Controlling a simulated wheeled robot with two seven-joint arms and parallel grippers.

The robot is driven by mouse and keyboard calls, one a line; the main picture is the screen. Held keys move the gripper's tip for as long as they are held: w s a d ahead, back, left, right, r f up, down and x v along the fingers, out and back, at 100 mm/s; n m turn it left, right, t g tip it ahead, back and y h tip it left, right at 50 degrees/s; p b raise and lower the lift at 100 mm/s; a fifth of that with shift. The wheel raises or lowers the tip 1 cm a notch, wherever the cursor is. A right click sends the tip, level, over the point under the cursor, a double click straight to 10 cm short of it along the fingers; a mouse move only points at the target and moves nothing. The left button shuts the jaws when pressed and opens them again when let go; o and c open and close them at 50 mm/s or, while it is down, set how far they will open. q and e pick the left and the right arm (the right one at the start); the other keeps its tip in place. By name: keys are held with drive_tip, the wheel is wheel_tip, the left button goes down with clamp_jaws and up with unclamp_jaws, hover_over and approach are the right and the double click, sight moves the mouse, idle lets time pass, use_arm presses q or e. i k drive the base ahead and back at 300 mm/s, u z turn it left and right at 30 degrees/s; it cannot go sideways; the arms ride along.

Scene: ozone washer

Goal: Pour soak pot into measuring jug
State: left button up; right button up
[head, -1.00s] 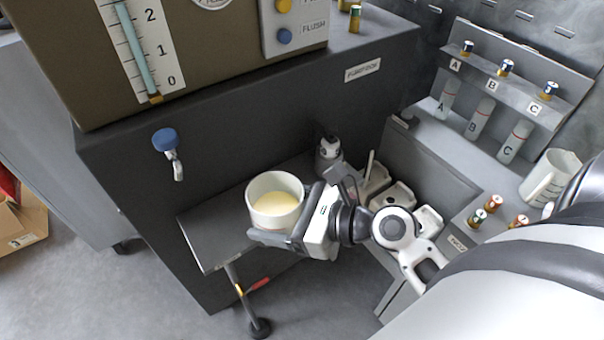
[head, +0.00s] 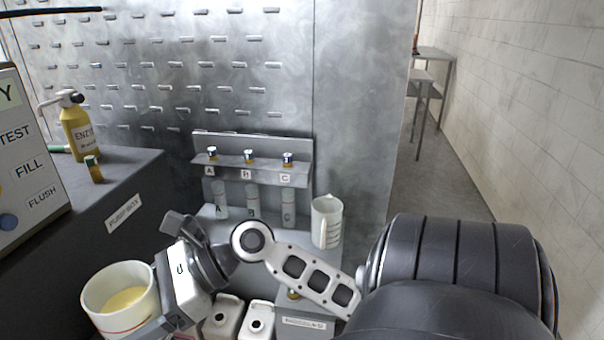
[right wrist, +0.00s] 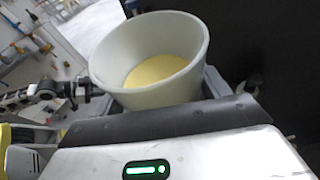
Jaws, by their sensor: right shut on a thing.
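The soak pot (head: 121,299) is a white round pot with a red line round it and pale yellow liquid inside. It is at the lower left of the head view, and its open mouth shows in the right wrist view (right wrist: 150,45). My right gripper (head: 150,328) is shut on the pot, which looks about upright. Its underside is hidden. The measuring jug (head: 327,222) is white and translucent with marks on its side. It stands upright at the right end of the grey bench, apart from the pot. My left gripper is not in view.
White containers (head: 257,320) stand below my right arm. A walled aisle lies at the right.

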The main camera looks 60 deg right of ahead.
sight(327, 211)
drive_tip(key=z, duration=2.2)
